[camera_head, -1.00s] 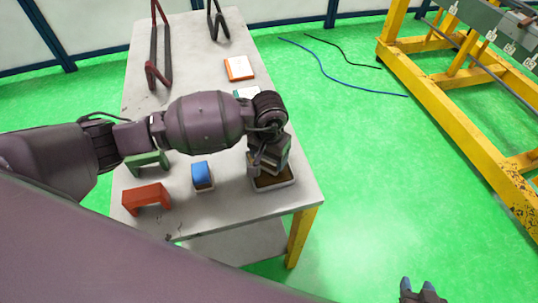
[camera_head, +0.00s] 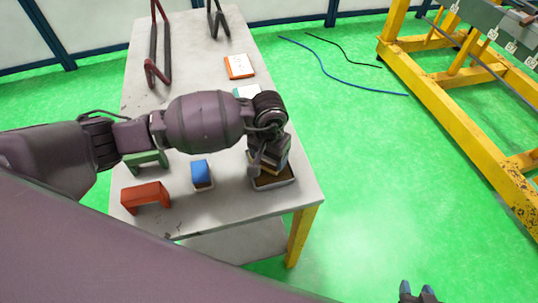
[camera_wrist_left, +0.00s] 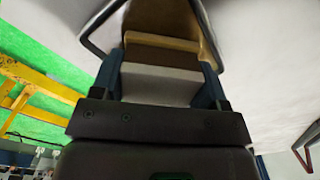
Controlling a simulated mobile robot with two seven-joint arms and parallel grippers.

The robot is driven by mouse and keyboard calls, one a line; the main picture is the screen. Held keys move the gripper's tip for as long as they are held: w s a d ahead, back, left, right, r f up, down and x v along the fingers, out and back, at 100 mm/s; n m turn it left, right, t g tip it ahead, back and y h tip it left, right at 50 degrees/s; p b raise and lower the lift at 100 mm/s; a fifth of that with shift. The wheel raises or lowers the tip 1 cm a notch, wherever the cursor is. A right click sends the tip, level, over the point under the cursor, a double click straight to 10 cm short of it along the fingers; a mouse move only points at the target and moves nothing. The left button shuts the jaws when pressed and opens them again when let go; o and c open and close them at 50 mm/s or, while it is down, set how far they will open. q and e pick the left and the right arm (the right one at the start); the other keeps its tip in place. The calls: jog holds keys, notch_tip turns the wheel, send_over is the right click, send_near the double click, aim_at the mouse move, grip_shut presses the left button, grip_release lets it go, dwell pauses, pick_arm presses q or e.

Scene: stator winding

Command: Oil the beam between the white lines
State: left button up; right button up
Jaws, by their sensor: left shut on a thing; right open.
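My left gripper (camera_head: 270,163) is low over a shallow tray (camera_head: 274,184) at the table's near right corner. It is shut on a block (camera_wrist_left: 160,84) with a white body and a tan-brown part, seen between its blue fingers in the left wrist view. The block is mostly hidden in the head view; I cannot tell whether it touches the tray. My right gripper (camera_head: 418,293) is open and empty at the bottom edge, only its fingertips showing. A grey-green beam (camera_head: 482,30) lies on a yellow frame at upper right.
The table (camera_head: 235,198) also holds a blue-topped block (camera_head: 200,171), a red bracket (camera_head: 147,197), a green bracket (camera_head: 148,160) and an orange-edged booklet (camera_head: 239,67). Two cables (camera_head: 345,75) lie on the green floor. Open floor separates the table from the yellow frame (camera_head: 465,130).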

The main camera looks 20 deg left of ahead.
pick_arm(q)
jog(key=shift+f, duration=0.1)
pick_arm(e)
jog(key=shift+w+r, duration=0.2)
jog(key=shift+w, duration=0.3)
jog(key=shift+s+f, duration=0.1)
pick_arm(q)
jog(key=shift+s+f, duration=0.1)
jog(key=shift+s, duration=0.05)
pick_arm(e)
jog(key=shift+s+f, duration=0.35)
jog(key=shift+s, duration=0.15)
jog(key=shift+w+r, duration=0.2)
jog(key=shift+w, duration=0.3)
